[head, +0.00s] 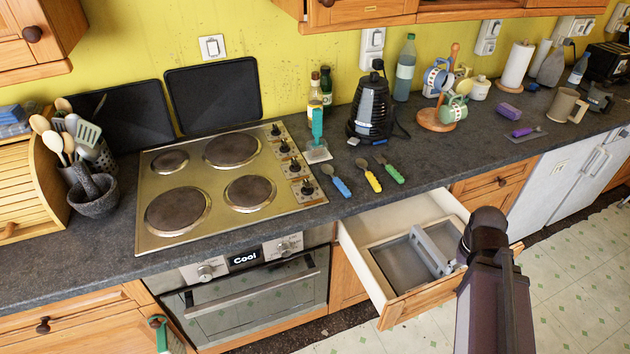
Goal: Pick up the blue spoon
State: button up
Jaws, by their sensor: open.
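The blue spoon (340,185) lies on the dark counter, right of the stove. Its blue handle points toward the counter's front edge, and its metal bowl points back. My gripper (432,250) appears as a pale grey part beyond my dark arm, over the open drawer. It is open and apart from the spoon, to the right of it and nearer the front. My wrist hides part of the gripper, and its fingertips are hard to make out.
A yellow-handled utensil (373,181) and a green-handled one (394,173) lie right of the spoon. The open drawer (360,255) juts out below the counter. The stove (225,185) is at left.

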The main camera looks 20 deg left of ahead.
aim_at(326, 168)
jog(key=u, duration=0.9)
jog(key=k, duration=0.95)
jog(key=z, duration=0.05)
jog(key=i, duration=0.7)
